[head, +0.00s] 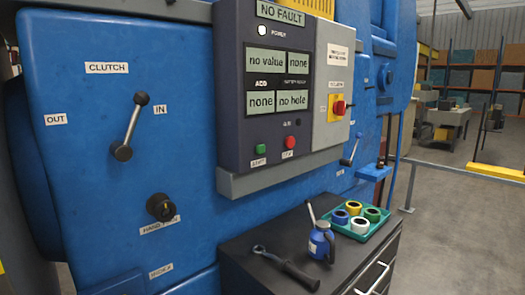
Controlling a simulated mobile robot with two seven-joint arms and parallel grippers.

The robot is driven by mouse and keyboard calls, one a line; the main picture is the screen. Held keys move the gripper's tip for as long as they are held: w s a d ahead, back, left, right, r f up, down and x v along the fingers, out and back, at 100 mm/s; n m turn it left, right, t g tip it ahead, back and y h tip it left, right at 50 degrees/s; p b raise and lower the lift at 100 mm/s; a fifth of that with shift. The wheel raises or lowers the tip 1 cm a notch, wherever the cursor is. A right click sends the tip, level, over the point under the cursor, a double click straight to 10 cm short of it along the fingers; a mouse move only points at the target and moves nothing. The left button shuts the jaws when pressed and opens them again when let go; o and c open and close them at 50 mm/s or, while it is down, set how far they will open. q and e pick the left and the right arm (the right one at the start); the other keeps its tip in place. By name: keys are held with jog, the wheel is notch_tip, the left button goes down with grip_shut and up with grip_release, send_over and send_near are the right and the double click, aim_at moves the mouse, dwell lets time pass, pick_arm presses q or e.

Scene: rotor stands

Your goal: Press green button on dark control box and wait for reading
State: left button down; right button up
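The dark control box (232,95) is mounted on the front of the big blue machine. The small green button (261,149) is at its lower left, above a small label. A red button (290,142) is to its right. The display windows (265,60) read "no value", "none", "none" and "no hole". A sign on top (280,14) reads "NO FAULT". A round white lamp (262,30) sits below it. Neither of my grippers is in view, and nothing covers the green button.
The blue machine (75,185) carries a clutch lever (131,126) and a dark knob (160,207). Below the box, a dark cabinet top (245,243) holds a wrench-like tool (287,268), a blue oil can (320,243) and a green tray (383,229) with several coloured rings. Open floor lies right.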

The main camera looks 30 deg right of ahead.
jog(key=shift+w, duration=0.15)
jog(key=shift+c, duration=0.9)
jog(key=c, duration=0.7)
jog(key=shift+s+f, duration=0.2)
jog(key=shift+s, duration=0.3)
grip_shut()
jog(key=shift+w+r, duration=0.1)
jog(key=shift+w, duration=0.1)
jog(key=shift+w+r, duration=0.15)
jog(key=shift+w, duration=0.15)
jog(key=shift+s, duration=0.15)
